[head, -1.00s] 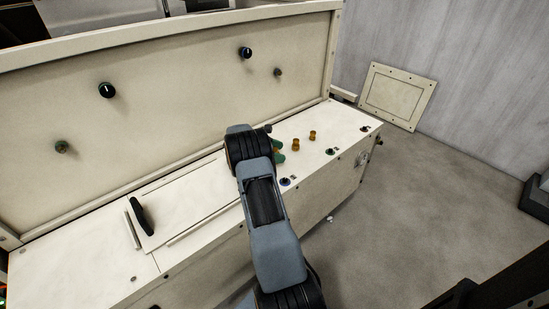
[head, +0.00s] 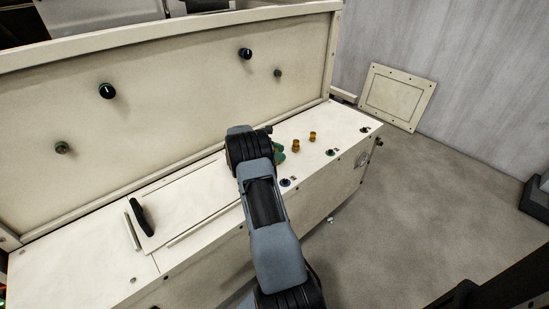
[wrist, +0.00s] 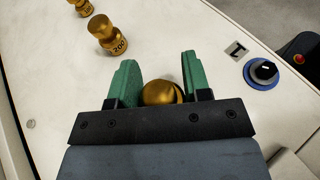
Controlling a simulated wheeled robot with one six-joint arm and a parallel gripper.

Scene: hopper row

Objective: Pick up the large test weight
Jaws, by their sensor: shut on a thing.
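The large test weight (wrist: 160,92) is a brass, round-topped piece between the green fingers of my gripper (wrist: 159,75) in the wrist view. The fingers are shut on it, one on each side. Its lower part and any label are hidden from above. In the head view my gripper (head: 279,154) is over the right part of the cream bench top, and my arm hides the weight there. I cannot tell whether the weight is clear of the surface.
Two smaller brass weights stand nearby: one marked 200 (wrist: 108,35) and another beyond it (wrist: 82,8). A dark knob on a blue ring (wrist: 263,71) sits right of my gripper. A hatch with a black handle (head: 142,217) lies left. An upright panel (head: 180,100) backs the bench.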

